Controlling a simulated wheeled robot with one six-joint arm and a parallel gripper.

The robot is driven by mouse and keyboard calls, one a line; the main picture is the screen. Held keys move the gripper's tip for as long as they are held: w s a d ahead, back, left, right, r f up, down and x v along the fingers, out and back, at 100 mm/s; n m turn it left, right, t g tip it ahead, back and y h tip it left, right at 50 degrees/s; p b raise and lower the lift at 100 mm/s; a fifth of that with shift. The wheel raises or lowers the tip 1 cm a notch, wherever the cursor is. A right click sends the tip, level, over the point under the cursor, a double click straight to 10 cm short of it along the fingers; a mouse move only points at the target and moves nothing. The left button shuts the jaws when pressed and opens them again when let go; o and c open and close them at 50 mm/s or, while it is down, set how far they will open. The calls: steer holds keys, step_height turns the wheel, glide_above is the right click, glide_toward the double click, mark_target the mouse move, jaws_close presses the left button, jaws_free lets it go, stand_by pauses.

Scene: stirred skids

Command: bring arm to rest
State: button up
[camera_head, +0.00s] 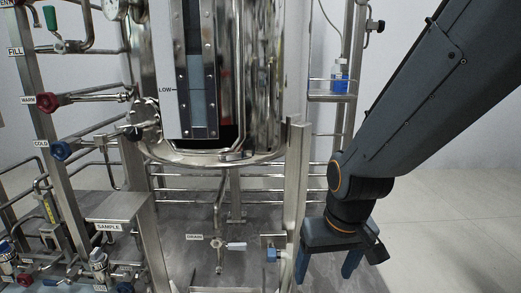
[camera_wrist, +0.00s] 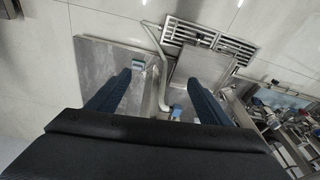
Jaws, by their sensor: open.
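My gripper (camera_head: 327,264) hangs at the lower right in the head view, at the end of my dark arm, pointing down. Its two blue fingers are spread apart with nothing between them. In the wrist view my gripper (camera_wrist: 158,90) also shows open, with grey plates and pipework below it. In the head view it is to the right of the skid's steel post (camera_head: 294,190). I cannot tell its exact distance from the post.
A steel tank (camera_head: 262,90) with a sight glass (camera_head: 197,75) fills the middle. Red (camera_head: 47,101) and blue (camera_head: 59,150) valve handles are at left. A small shelf (camera_head: 330,97) holds a blue bottle (camera_head: 339,76). Open floor (camera_head: 455,225) lies at right.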

steer(key=s+a+r+n+g+y, duration=0.15)
steer(key=s+a+r+n, duration=0.45)
steer(key=s+a, duration=0.85)
steer(key=d+r+m+h+p, duration=0.1)
steer(key=d+r+m+p, duration=0.2)
steer(key=d+r+p, duration=0.7)
steer(key=d+r+m+h+p, duration=0.1)
steer(key=d+r+m+p, duration=0.3)
steer(key=d+r+p, duration=0.6)
steer(key=shift+w+d+r+g+p, duration=0.3)
steer(key=shift+r+p, duration=3.45)
steer(key=shift+p, duration=4.35)
steer(key=shift+a, duration=0.1)
steer(key=shift+c, duration=0.2)
